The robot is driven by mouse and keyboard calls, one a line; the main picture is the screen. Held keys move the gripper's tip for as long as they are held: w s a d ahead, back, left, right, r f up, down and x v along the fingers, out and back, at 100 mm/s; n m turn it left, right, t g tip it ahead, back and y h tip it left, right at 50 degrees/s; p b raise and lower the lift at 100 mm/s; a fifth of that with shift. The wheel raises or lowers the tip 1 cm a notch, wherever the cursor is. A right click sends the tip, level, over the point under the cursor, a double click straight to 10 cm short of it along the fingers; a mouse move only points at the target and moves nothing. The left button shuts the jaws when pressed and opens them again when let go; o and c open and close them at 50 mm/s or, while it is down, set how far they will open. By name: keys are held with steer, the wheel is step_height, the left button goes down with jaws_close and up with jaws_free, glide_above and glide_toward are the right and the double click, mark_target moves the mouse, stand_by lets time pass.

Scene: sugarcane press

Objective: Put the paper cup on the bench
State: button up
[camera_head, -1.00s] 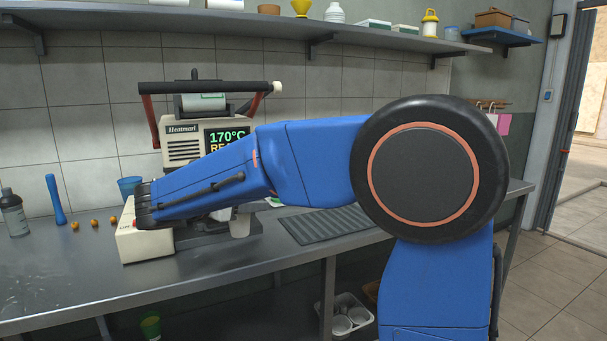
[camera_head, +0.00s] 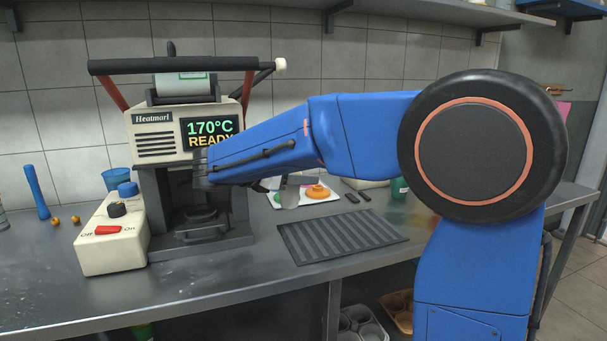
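The steel bench (camera_head: 215,285) runs across the view below.
The cream press (camera_head: 165,135), reading 170°C READY, stands left on the bench, its switch box (camera_head: 112,240) in front. A dark ribbed mat (camera_head: 340,236) lies in the middle. A white board with an orange item (camera_head: 318,192) lies behind. The bench front is bare.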

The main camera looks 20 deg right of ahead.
steer(key=shift+f, duration=3.4)
steer(key=shift+f, duration=0.4)
steer(key=o, duration=1.2)
